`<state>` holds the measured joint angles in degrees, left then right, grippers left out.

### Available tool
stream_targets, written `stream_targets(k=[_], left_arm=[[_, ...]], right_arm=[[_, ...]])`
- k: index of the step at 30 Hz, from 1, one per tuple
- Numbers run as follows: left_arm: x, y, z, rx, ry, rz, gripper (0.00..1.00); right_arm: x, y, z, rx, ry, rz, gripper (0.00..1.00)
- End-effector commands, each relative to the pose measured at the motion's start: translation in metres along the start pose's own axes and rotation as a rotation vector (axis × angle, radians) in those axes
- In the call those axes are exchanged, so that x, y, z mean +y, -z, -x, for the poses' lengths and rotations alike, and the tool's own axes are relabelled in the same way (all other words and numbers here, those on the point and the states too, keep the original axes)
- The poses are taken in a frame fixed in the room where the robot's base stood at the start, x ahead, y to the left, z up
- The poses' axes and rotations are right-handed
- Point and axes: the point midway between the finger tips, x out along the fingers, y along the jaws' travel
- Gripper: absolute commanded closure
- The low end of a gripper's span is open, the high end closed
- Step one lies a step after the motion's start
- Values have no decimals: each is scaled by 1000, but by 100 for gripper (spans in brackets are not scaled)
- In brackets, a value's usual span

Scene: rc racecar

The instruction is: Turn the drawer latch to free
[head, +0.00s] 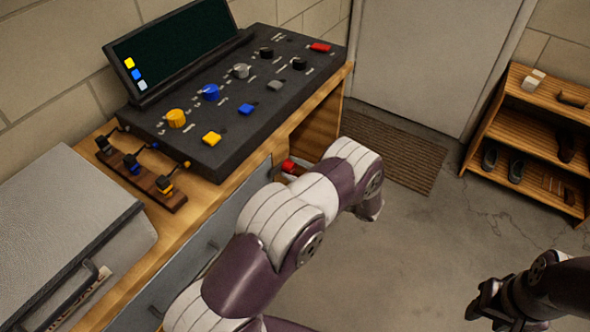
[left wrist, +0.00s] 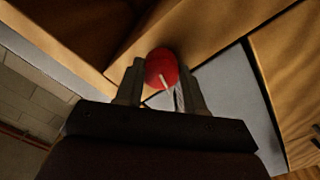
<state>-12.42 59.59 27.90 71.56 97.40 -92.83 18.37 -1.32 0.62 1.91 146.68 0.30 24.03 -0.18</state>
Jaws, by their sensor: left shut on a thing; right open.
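The latch is a round red knob (left wrist: 161,68) with a pale line on its face. In the left wrist view it sits between the two fingers of my left gripper (left wrist: 160,85), which is shut on it. In the head view the red latch (head: 289,166) shows at the desk's front, beside the grey drawer front (head: 262,176); my left arm hides most of the left gripper there. The pale line looks slanted in the left wrist view. My right gripper (head: 484,308) is open and empty, low at the right over the floor.
A black control panel (head: 225,160) with coloured knobs, buttons and a screen (head: 175,45) stands on the wooden desk. A small rack (head: 140,180) and a grey case (head: 60,220) are at left. A shoe shelf (head: 530,140) stands right; the middle floor is clear.

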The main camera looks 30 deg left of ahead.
Motion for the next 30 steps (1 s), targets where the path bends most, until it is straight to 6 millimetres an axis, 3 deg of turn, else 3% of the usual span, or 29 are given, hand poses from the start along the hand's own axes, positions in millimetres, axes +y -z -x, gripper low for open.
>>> stream_targets(k=[30], left_arm=[[3, -2, 0, -1, 1, -956, 92]], right_arm=[[0, 0, 3, 0, 0, 0, 57]])
